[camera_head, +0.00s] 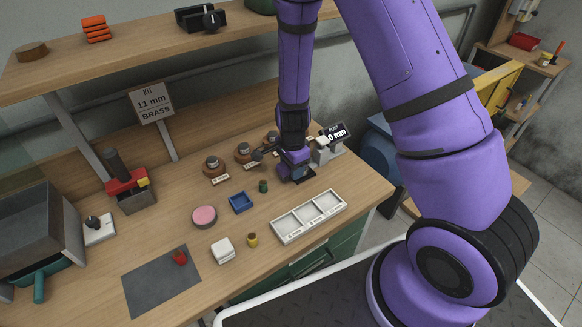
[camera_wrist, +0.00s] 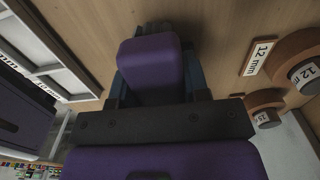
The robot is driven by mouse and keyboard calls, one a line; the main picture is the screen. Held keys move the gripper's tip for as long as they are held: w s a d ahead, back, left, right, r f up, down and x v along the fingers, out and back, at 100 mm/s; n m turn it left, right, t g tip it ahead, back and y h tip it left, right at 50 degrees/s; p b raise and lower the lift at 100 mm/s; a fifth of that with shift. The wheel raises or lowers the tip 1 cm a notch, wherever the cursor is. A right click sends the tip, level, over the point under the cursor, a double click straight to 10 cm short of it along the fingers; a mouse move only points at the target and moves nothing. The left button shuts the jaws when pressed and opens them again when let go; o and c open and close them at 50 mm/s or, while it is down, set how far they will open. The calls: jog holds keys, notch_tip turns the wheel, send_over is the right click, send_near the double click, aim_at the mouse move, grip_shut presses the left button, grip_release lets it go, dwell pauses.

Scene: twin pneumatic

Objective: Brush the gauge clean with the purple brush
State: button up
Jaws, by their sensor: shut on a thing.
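My gripper (camera_head: 293,172) points down low over the back right of the bench. In the wrist view a purple block (camera_wrist: 151,67) stands ahead of the dark crossbar, with dark blue pieces at its sides. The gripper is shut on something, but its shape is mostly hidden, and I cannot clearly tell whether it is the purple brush. A grey device with a black display marked in mm (camera_head: 334,132) stands just right of the gripper; it may be the gauge. I cannot make out any dirt on it.
Round brown pieces with labels (camera_head: 212,164) stand left of the gripper. In front are a white divided tray (camera_head: 309,217), a small blue tray (camera_head: 240,203), a green cylinder (camera_head: 263,186) and a pink disc (camera_head: 204,217). A shelf (camera_head: 150,50) runs above the back.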

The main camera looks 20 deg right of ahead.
aim_at(309, 167)
jog(key=shift+w+d, duration=0.2)
jog(key=shift+d, duration=0.8)
jog(key=shift+w+d, duration=0.2)
jog(key=shift+d, duration=0.75)
jog(key=shift+w+d, duration=0.2)
jog(key=shift+d, duration=0.8)
jog(key=shift+w+d+r, duration=0.1)
jog(key=shift+r, duration=0.05)
jog(key=shift+s+a, duration=0.25)
jog(key=shift+a, duration=1.05)
jog(key=shift+s+a, duration=0.25)
jog(key=shift+a, duration=0.75)
jog(key=shift+s+a, duration=0.2)
jog(key=shift+a, duration=0.8)
jog(key=shift+f, duration=0.2)
jog(key=shift+w, duration=0.1)
jog(key=shift+d, duration=0.1)
